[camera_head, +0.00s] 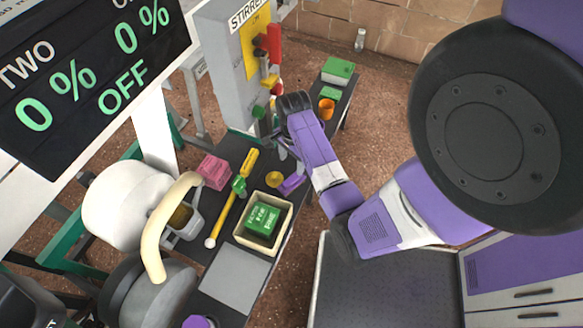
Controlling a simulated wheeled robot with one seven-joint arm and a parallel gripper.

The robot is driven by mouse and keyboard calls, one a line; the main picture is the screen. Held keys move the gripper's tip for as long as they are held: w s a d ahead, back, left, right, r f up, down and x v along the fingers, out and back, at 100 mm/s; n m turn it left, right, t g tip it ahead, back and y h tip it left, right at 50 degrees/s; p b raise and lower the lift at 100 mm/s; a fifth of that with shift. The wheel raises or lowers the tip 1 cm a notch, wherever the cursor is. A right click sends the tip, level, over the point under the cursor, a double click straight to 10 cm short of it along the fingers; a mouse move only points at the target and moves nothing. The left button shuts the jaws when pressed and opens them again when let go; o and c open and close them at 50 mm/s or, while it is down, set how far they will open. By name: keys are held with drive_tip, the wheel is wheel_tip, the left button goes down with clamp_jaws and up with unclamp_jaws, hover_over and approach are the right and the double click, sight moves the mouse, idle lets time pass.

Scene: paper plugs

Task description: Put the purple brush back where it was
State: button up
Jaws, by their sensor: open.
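A small purple object (291,184), which looks like the purple brush, lies on the dark bench top (222,243) beside a small yellow round piece. Its bristles cannot be made out. My gripper (284,150) is at the end of the purple arm, low over the bench, just above the purple object in the picture and left of my forearm. Its fingers are small and partly hidden by the wrist. It is open, and nothing shows between the fingers.
A cream tray (284,238) holds a green box (262,220). A yellow rod with a green clamp (239,186) and a pink block (214,171) lie left of it. The grey stirrer cabinet (228,75) with coloured knobs stands close by my wrist. Green boxes and an orange cup (326,107) sit beyond.

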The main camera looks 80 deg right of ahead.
drive_tip(key=w+a+n+t+h, duration=0.1)
drive_tip(key=a+n+t+h, duration=0.35)
drive_tip(key=a+n, duration=1)
drive_tip(key=s+a+r+n+t+y, duration=0.1)
drive_tip(key=s+a+r+n+t, duration=0.1)
drive_tip(key=a+r, duration=0.4)
drive_tip(key=s+a+r+n+t+y, duration=0.2)
drive_tip(key=a+r+n+t, duration=0.3)
drive_tip(key=r, duration=0.7)
drive_tip(key=s+a+r+n+t+y, duration=0.1)
drive_tip(key=s+a+r+n+t, duration=0.1)
drive_tip(key=a+r, duration=0.4)
wheel_tip(320, 180, up, 4)
drive_tip(key=shift+s+a+f+n+t, duration=0.2)
drive_tip(key=shift+a+n+t, duration=0.1)
drive_tip(key=shift+n+t, duration=0.45)
drive_tip(key=shift+r, duration=0.1)
wheel_tip(320, 180, up, 3)
drive_tip(key=p, duration=0.3)
